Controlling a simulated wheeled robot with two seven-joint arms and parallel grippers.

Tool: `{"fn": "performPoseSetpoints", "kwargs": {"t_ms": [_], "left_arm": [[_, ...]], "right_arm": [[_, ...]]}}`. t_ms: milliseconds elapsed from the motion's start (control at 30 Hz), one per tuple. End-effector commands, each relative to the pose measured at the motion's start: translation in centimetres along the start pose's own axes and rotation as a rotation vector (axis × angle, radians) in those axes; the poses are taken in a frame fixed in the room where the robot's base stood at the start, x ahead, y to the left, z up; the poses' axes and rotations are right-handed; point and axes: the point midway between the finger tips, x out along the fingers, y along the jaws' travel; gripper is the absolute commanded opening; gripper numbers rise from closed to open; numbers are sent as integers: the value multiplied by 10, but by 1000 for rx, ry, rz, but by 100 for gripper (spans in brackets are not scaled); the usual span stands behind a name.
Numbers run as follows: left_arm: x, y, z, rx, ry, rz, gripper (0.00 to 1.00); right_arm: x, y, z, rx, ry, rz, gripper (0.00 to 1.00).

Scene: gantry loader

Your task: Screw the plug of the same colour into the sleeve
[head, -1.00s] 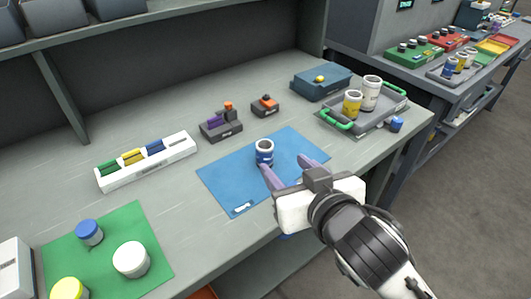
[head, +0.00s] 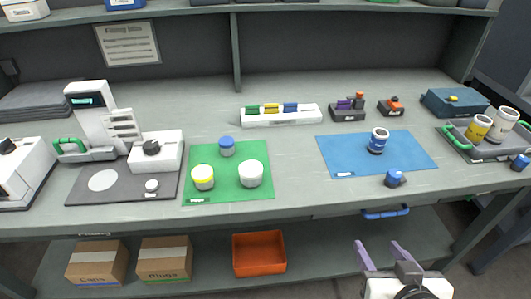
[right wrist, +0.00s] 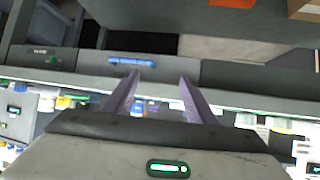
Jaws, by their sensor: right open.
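The sleeve (head: 377,141), white with a dark blue band, stands upright on the blue mat (head: 340,155) in the head view. A blue knobbed piece (head: 395,178) sits at the mat's front edge; I cannot tell if it is the plug. A white rack (head: 285,119) holds green, yellow and blue pieces. Another small blue piece (head: 520,163) lies at the far right. My right gripper (head: 380,247) is open and empty, in front of the bench and clear of the sleeve. Its two purple fingers stand apart in the right wrist view (right wrist: 157,80). My left gripper is not in view.
A green mat (head: 205,162) holds blue-, yellow- and white-topped jars. A grey tray (head: 455,143) with cups stands right; a blue box (head: 450,102) is behind it. A white machine (head: 95,115) stands left. Cartons and an orange bin (head: 259,254) are below the bench.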

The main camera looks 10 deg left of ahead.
Motion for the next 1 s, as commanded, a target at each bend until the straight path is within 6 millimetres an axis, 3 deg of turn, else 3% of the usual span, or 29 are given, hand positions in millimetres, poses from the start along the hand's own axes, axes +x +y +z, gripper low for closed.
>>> {"fn": "performPoseSetpoints", "kwargs": {"t_ms": [33,200,400,500,600,833,933,1000], "left_arm": [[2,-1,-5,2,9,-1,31],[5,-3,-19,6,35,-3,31],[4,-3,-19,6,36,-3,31],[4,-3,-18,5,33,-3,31],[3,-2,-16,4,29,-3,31],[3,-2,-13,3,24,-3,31],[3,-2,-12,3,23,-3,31],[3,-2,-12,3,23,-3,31]], "right_arm": [[6,-2,26,0,-36,-14,51],[15,-7,109,6,-121,-62,51],[2,-7,215,32,-208,-84,51],[-7,-5,245,42,-228,-82,51],[-10,-4,256,45,-232,-80,51],[-10,-4,256,44,-231,-81,51],[-10,-4,256,44,-231,-81,34],[-10,-4,256,44,-231,-81,31]]}}
